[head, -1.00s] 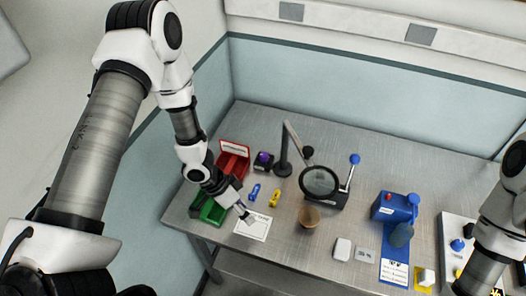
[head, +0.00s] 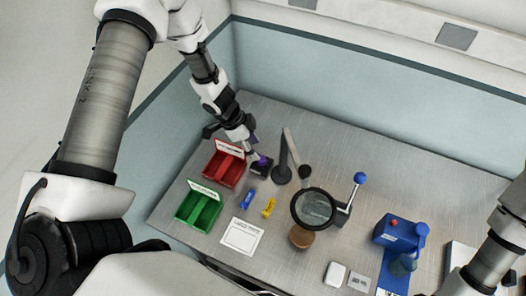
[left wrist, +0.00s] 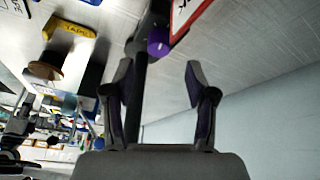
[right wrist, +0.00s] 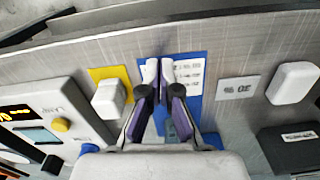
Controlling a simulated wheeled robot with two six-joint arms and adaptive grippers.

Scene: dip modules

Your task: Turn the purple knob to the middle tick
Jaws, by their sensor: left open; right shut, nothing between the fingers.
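The purple knob (head: 264,160) sits on a small black box (head: 260,171) near the back left of the table, beside the red bin. In the left wrist view the knob (left wrist: 158,43) shows just beyond the fingertips, between their lines. My left gripper (head: 254,155) is open and close to the knob, with no clear contact visible. Its open fingers (left wrist: 158,72) also show in the left wrist view. The ticks around the knob are hidden or too small to read. My right gripper (right wrist: 166,68) is shut and empty above a blue card on the right side.
The red bin (head: 210,178) and green bin (head: 184,208) stand left of the knob box. Blue (head: 249,199) and yellow (head: 269,207) clips lie in front. The table behind is clear.

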